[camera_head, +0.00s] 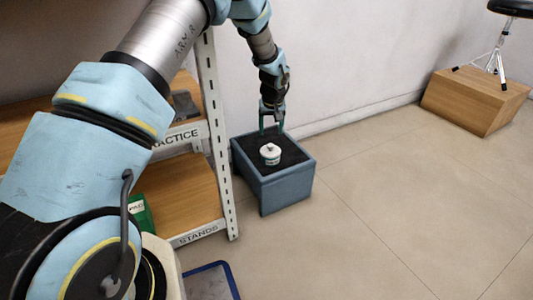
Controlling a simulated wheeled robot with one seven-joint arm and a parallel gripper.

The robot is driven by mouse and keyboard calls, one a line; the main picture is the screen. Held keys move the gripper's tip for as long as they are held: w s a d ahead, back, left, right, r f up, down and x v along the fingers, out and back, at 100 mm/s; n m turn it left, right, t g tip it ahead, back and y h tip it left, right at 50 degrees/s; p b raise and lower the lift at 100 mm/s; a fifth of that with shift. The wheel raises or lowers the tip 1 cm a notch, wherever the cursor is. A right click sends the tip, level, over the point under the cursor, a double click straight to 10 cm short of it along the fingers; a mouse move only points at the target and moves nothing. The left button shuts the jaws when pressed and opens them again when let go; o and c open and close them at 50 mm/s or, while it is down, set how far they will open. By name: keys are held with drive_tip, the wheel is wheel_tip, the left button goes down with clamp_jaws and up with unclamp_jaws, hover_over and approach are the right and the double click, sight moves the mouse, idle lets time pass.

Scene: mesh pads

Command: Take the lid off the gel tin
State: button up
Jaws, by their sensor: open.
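The gel tin (271,158) is a small round white tin with a dark green band. It stands upright on the dark top of a blue-grey box on the floor. Its lid (270,148) is white with a small dark knob and appears to sit on the tin. My gripper (272,128) points down above and slightly behind the tin. Its fingers are apart with nothing between them. The fingertips look clear of the lid, but the exact gap cannot be told from this view.
The blue-grey box (288,190) has a raised rim and stands against the wall. A shelf rack with a white upright (217,130) is close on its left. A blue-edged tray (213,280) lies in front. A wooden block (470,103) bears a stool stand.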

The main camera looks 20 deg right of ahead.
sight(270, 145)
drive_tip(key=b+x, duration=0.3)
drive_tip(key=x, duration=0.6)
drive_tip(key=shift+w+d, duration=0.1)
drive_tip(key=shift+w, duration=0.05)
drive_tip(key=shift+r, duration=0.1)
clamp_jaws()
